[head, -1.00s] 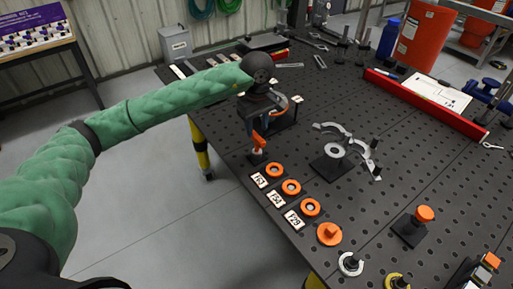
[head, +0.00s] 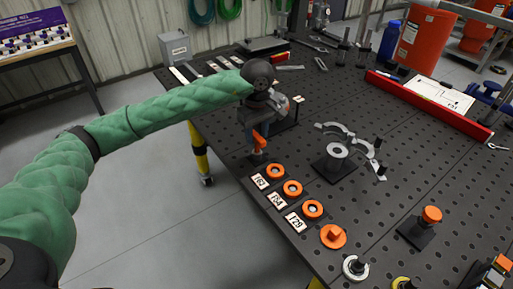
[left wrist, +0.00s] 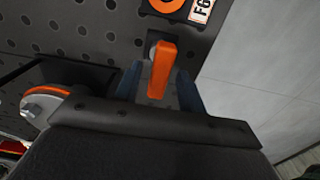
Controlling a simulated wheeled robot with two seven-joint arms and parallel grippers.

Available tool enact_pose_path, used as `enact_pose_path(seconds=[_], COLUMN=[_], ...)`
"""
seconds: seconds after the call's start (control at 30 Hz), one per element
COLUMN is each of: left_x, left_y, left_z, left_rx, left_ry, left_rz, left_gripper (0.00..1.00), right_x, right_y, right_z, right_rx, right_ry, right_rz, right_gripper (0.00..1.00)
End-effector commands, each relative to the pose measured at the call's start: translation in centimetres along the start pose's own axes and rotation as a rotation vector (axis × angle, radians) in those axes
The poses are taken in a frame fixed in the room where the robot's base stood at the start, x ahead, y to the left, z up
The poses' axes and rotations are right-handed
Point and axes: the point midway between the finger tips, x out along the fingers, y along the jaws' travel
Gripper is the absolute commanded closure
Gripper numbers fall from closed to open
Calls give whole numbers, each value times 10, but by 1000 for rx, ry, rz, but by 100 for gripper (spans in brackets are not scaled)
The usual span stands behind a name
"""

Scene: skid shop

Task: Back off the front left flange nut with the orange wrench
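An orange upright piece (head: 260,141), perhaps the handle of the orange wrench, stands on a small dark base near the table's left edge. My left gripper (head: 258,135) is above it, with its fingers pointing down on either side. In the left wrist view the orange piece (left wrist: 162,70) lies between the two bluish fingers (left wrist: 160,88), which look apart with a gap beside it. The gripper hides part of it. I cannot tell which part is the front left flange nut. My right gripper is out of view.
Several orange rings (head: 292,188) with number labels line the left edge of the perforated table (head: 390,190). An orange knob (head: 333,236), an orange-capped post (head: 431,214) and a grey disc on a stand (head: 338,150) are nearby. A red bar (head: 425,103) runs behind.

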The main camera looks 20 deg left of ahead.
Motion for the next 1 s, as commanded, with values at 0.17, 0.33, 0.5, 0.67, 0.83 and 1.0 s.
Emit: enact_pose_path(seconds=[0.17, 0.33, 0.5, 0.67, 0.83, 1.0], left_x=[2, 1, 2, 2, 3, 2], left_y=[0, 0, 0, 0, 0, 0], left_z=[0, 0, 0, 0, 0, 0], left_rx=[0, 0, 0, 0, 0, 1], left_ry=[0, 0, 0, 0, 0, 0], left_rz=[0, 0, 0, 0, 0, 1], left_gripper=[60, 60, 60, 60, 60, 60], right_x=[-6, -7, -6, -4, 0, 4], right_y=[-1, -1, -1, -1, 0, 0], right_z=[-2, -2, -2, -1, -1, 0], right_rx=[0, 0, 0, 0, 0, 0], right_ry=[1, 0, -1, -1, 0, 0], right_rz=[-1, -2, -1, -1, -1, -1], right_gripper=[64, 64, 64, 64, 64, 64])
